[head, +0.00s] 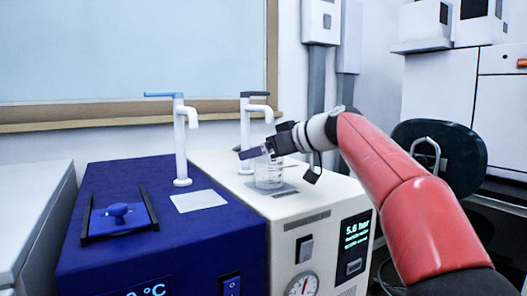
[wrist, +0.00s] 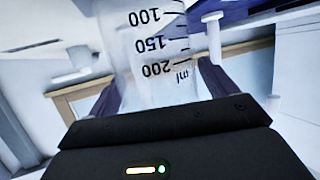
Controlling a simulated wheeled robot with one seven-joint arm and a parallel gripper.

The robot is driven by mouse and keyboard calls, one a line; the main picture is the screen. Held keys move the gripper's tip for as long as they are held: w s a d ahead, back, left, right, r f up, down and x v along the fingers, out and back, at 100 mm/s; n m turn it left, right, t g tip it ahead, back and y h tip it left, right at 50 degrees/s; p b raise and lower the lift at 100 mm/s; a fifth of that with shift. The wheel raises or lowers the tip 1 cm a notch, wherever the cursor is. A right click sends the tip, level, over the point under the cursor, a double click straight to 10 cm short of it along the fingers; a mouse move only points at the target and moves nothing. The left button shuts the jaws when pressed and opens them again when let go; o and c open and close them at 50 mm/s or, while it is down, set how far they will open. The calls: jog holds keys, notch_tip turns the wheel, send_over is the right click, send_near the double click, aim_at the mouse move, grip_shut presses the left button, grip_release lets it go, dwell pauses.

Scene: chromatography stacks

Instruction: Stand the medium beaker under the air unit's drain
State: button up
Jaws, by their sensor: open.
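The clear glass beaker (head: 269,174) stands upright on the grey pad (head: 284,191) of the white unit (head: 330,213), which has a bar readout and a dial gauge. It is close under the white drain spout (head: 262,110) of that unit. My gripper (head: 252,153) is at the height of the beaker's upper part, coming from the right. In the wrist view the beaker (wrist: 150,45), with marks 100, 150 and 200 ml upside down, shows between the two dark fingers of my open gripper (wrist: 160,85). Finger contact with the glass cannot be told.
A blue unit (head: 170,236) with its own white spout (head: 181,140) and an empty light pad (head: 199,201) stands at the left. A dark chair (head: 455,150) is behind my arm. A wall with a framed board (head: 130,50) closes off the back.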

jog(key=shift+r+p, duration=0.25)
jog(key=shift+p, duration=0.05)
jog(key=b+v, duration=0.1)
jog(key=v, duration=1.1)
jog(key=shift+f, duration=0.1)
